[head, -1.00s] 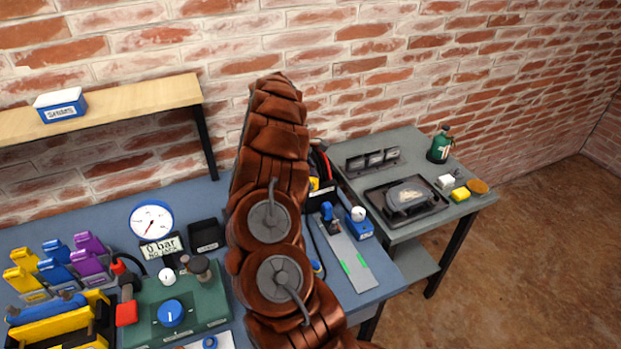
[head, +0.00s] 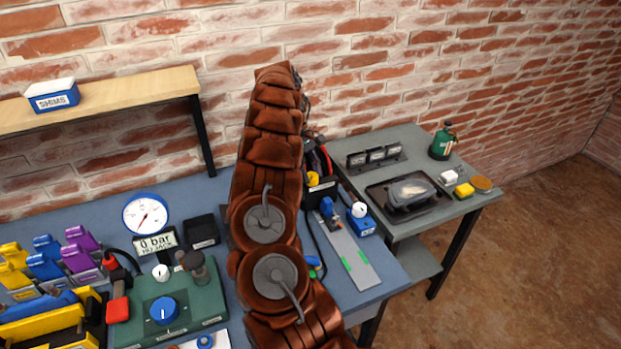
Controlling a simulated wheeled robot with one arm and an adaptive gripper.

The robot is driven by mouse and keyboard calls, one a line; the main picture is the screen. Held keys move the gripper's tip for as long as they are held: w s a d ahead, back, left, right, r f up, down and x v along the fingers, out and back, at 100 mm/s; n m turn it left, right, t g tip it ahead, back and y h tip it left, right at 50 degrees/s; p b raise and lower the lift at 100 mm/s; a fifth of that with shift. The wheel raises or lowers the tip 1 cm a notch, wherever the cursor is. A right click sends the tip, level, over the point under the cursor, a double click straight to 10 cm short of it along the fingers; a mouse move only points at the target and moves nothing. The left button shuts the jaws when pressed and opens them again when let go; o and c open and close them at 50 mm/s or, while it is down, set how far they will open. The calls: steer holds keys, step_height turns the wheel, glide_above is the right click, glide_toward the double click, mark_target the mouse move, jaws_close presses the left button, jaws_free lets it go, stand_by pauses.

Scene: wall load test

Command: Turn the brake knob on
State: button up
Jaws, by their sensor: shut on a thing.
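Three knobs show on the bench, and I cannot read which label says brake. A large blue knob (head: 163,310) with a white line pointing roughly up sits on the green box (head: 205,305). A small white knob (head: 161,272) is behind it on the same box. Another white knob (head: 359,209) tops a small blue box (head: 361,224) to the right of my arm. My copper-brown arm rises through the middle of the view and hides part of the bench. My gripper is not visible; a little dark structure shows past the arm's upper right edge.
A gauge (head: 146,214) stands behind a display (head: 155,243) reading 0 bar. A black tray (head: 202,232) is beside it. Yellow, blue and purple holders (head: 45,257) crowd the left. A wooden shelf (head: 130,97) juts from the wall. A grey side table (head: 440,206) is at right.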

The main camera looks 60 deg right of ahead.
steer(key=m+y+p, duration=0.1)
steer(key=m, duration=0.2)
steer(key=shift+d+r, duration=0.1)
steer(key=shift+s+m+t+y+p, duration=0.1)
steer(key=shift+m+t+y+p, duration=0.35)
steer(key=shift+m+p, duration=0.7)
steer(key=shift+m, duration=0.35)
steer(key=o, duration=1.1)
